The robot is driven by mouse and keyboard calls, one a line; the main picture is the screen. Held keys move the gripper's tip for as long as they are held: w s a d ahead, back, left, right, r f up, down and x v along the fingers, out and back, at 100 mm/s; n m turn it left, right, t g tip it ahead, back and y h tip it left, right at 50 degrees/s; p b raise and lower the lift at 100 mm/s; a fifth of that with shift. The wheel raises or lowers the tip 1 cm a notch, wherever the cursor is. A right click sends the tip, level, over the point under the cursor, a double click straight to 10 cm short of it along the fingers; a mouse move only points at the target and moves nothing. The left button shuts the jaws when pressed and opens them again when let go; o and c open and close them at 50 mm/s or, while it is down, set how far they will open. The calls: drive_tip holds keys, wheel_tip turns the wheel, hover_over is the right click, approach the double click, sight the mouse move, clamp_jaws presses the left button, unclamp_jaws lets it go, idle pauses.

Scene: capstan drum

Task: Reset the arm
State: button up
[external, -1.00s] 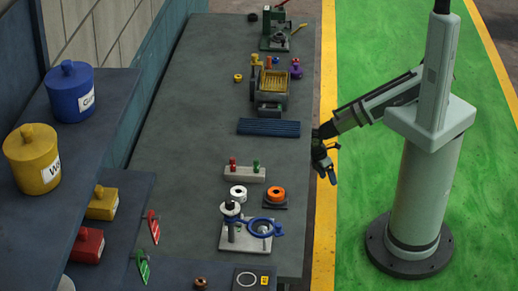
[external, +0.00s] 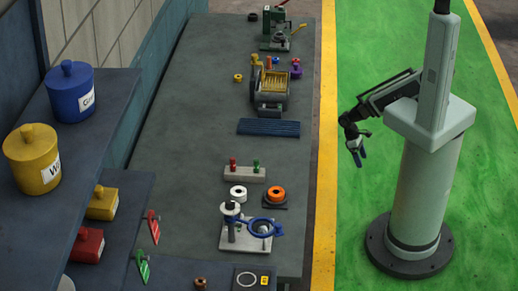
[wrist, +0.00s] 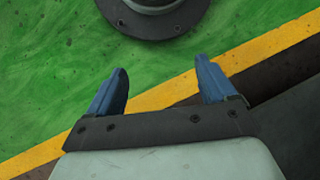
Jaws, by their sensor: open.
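My gripper (external: 359,157) hangs at the end of my folded arm, to the right of the workbench and over the green floor, fingers pointing down. In the wrist view its two blue fingers (wrist: 162,88) are spread apart with nothing between them. The gripper is open and empty, and it touches nothing that I can see. Below the fingers the wrist view shows green floor, a yellow line and part of my round dark base.
The grey workbench (external: 190,150) stands left of my arm. It bears a stand with a blue ring (external: 266,227), an orange spool (external: 276,195), a white spool (external: 238,193), a blue ridged mat (external: 268,127) and a yellow drum device (external: 271,88). The green floor (external: 345,240) is clear.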

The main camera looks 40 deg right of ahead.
drive_tip(key=s+d+f+m+g+y, duration=0.1)
drive_tip(key=s+d+m, duration=0.5)
drive_tip(key=d, duration=0.6)
drive_tip(key=shift+s, duration=0.6)
